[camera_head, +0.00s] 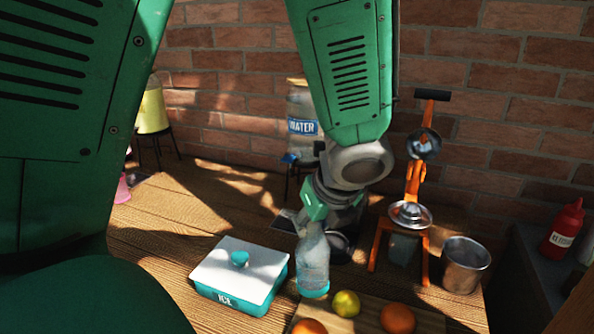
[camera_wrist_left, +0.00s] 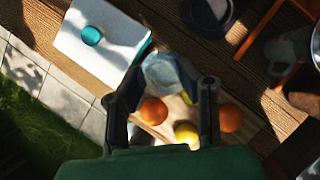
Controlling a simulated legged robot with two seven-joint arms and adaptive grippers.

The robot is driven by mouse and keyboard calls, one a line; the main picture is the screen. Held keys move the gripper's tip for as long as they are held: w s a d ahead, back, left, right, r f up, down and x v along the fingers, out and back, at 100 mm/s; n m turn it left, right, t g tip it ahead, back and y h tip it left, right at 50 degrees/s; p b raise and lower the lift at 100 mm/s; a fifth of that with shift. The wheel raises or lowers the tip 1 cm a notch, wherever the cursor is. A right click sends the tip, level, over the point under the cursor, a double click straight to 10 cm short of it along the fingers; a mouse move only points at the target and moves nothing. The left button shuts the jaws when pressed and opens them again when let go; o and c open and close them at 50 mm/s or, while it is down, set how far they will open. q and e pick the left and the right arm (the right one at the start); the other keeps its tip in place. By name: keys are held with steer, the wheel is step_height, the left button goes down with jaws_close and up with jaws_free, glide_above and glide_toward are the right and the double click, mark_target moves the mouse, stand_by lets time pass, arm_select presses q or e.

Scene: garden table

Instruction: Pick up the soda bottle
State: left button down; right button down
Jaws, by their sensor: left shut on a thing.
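The soda bottle (camera_head: 313,262) is clear, with a teal band at its lower end. It hangs roughly upright below my left gripper (camera_head: 316,217) in the head view, just right of the ice box. My left gripper is shut on its upper part, and the fingers partly hide it. In the left wrist view the bottle (camera_wrist_left: 160,74) shows pale and clear between the tips of my left gripper (camera_wrist_left: 163,92). Whether its lower end touches the table cannot be told. My right gripper is not in view.
A white-lidded teal ice box (camera_head: 240,272) stands left of the bottle. A cutting board (camera_head: 363,322) with a lime (camera_head: 346,303) and oranges (camera_head: 397,318) lies at the front. An orange juicer (camera_head: 412,190) and metal cup (camera_head: 464,265) stand right. A water dispenser (camera_head: 301,115) stands behind.

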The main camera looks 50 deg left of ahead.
arm_select(q)
steer(key=shift+s+d+r+y, duration=0.15)
steer(key=shift+s+d+r, duration=0.1)
steer(key=shift+s+d, duration=0.25)
steer(key=shift+s+d+r+y, duration=0.2)
steer(key=shift+s+d, duration=0.1)
steer(key=shift+s, duration=0.3)
stand_by(2.5)
